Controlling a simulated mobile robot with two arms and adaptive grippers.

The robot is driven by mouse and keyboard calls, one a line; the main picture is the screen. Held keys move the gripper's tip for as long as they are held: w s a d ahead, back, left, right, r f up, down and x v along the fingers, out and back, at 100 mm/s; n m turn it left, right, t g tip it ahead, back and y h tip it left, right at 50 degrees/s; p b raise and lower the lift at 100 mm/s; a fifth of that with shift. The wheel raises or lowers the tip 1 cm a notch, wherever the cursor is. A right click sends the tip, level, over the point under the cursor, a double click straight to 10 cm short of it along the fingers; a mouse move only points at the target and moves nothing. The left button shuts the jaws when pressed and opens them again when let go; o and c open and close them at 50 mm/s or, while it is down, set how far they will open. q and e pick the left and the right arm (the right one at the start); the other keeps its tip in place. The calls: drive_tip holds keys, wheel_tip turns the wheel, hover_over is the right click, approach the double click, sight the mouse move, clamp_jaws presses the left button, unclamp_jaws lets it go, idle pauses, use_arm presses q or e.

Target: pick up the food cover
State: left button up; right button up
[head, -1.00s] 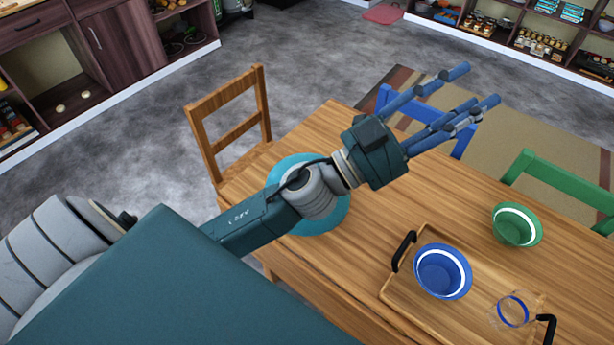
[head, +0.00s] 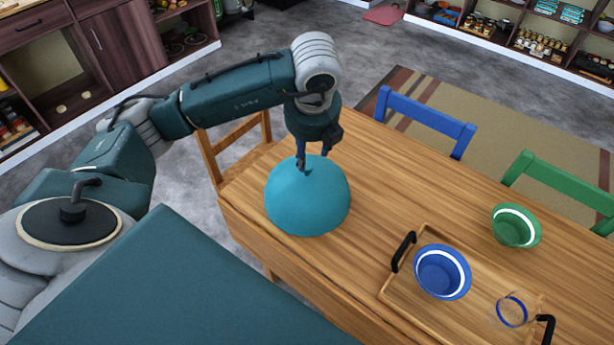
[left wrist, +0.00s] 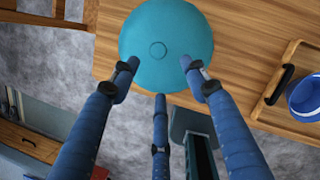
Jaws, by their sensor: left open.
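The food cover (head: 308,203) is a teal dome standing on the left end of the wooden table. In the left wrist view the food cover (left wrist: 165,50) lies ahead of the fingers, with a small round knob on its top. My left gripper (head: 308,165) points down over the top of the dome. Its blue fingers (left wrist: 160,85) are spread open around the line to the knob, and nothing is between them. I cannot tell whether a fingertip touches the dome. My right gripper is not in view.
A wooden tray (head: 400,292) with black handles holds a blue bowl (head: 443,271) and a clear glass (head: 513,309). A green bowl (head: 516,225) stands behind it. Wooden (head: 232,133), blue (head: 427,119) and green (head: 560,185) chairs surround the table. The table's middle is clear.

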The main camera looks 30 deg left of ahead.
use_arm(q)
hover_over(307, 166)
drive_tip(key=s+d, duration=0.2)
drive_tip(key=x, duration=0.4)
drive_tip(key=shift+s+d+f+p, duration=0.15)
drive_tip(key=shift+s+d+p, duration=0.05)
drive_tip(key=shift+s+p, duration=0.2)
drive_tip(key=shift+w+a+f, duration=0.1)
drive_tip(key=shift+a+f, duration=0.05)
drive_tip(key=shift+f, duration=0.1)
drive_tip(key=x, duration=0.1)
drive_tip(key=p+x, duration=0.1)
drive_tip(key=x, duration=0.1)
drive_tip(key=p+x, duration=0.1)
drive_tip(key=shift+w+a+f, duration=0.25)
drive_tip(key=shift+w, duration=0.1)
clamp_jaws()
